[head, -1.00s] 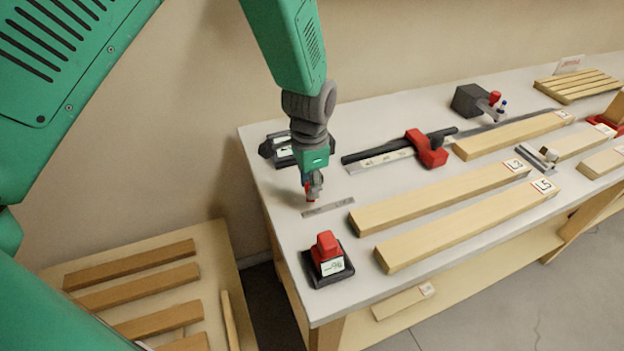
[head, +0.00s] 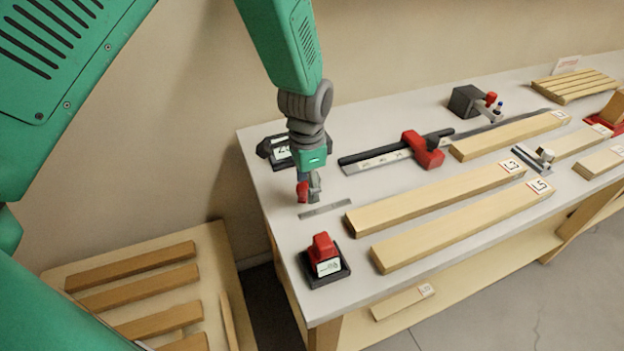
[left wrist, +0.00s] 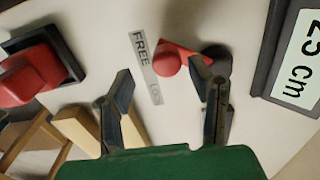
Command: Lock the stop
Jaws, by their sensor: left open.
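A red lever knob (left wrist: 168,63) sits on a short red arm beside a dark pivot (left wrist: 217,57). A grey strip (left wrist: 146,66) lettered FREE, with a partly hidden second word starting LO, lies by the knob. My left gripper (left wrist: 162,72) is open, and the knob shows between its fingertips; I cannot tell if they touch it. One finger partly covers the lever's arm. In the head view the left gripper (head: 309,196) points down over the bench beside the strip (head: 325,210), with red showing at its left. My right gripper is not in view.
A red block on a dark base (head: 323,262) stands near the front corner. A dark display (head: 278,150), reading 25 cm in the wrist view, lies behind the gripper. A red clamp on a rail (head: 422,150) and long wooden boards (head: 435,197) lie to the right.

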